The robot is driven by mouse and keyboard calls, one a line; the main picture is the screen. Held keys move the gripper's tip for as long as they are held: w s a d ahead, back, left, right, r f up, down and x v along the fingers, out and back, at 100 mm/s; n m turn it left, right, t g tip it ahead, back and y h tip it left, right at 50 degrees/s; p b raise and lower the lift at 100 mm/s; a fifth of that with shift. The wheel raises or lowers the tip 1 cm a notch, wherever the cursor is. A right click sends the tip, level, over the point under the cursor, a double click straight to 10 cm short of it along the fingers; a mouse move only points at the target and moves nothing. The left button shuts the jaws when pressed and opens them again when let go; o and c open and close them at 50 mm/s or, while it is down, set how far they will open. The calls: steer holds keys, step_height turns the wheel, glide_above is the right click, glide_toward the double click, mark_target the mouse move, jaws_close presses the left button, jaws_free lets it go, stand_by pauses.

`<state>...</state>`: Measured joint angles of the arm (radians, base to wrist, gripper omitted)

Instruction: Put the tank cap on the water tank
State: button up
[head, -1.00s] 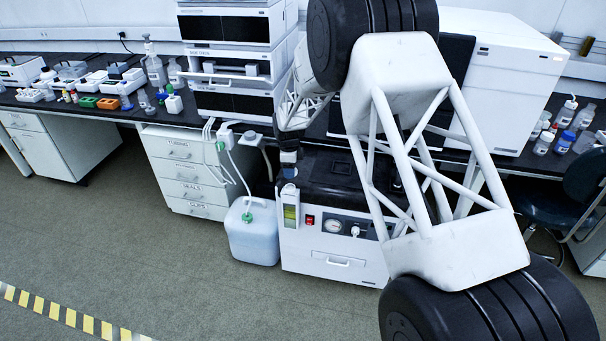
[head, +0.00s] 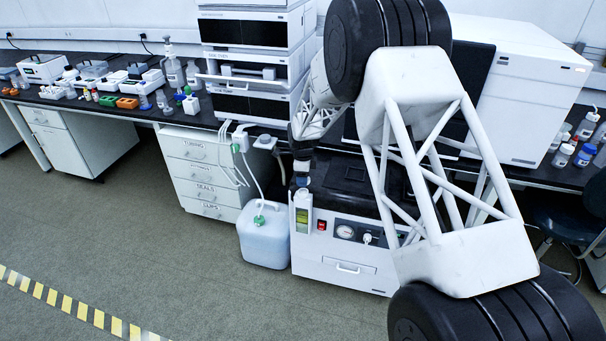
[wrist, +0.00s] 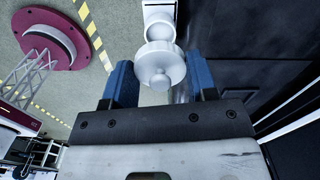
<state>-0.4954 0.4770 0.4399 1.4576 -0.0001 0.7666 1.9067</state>
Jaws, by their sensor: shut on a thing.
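The tank cap (wrist: 170,64) is a white round disc with a small knob. In the wrist view it sits between the two blue fingers of my gripper (wrist: 160,84), which is shut on it. Just beyond the cap is a white piece with a round opening (wrist: 158,14), which looks like the water tank; the cap partly covers the opening. In the head view the likely water tank (head: 303,214) is a narrow white vessel with a green window, at the front left of a black-topped machine. My gripper (head: 301,172) is right above it; the cap cannot be made out there.
The black-topped white machine (head: 345,262) stands right of the tank. A pale jug (head: 263,245) with a green cap and tubing stands on the floor to the left. Drawers (head: 205,175) and stacked instruments (head: 255,70) are behind. The floor in front is clear.

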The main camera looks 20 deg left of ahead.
mark_target(303, 191)
steer(key=shift+f, duration=2.1)
steer(key=shift+f, duration=0.2)
stand_by(1.0)
steer(key=o, duration=1.3)
steer(key=shift+r, duration=0.15)
steer(key=shift+r, duration=3.3)
jaws_close()
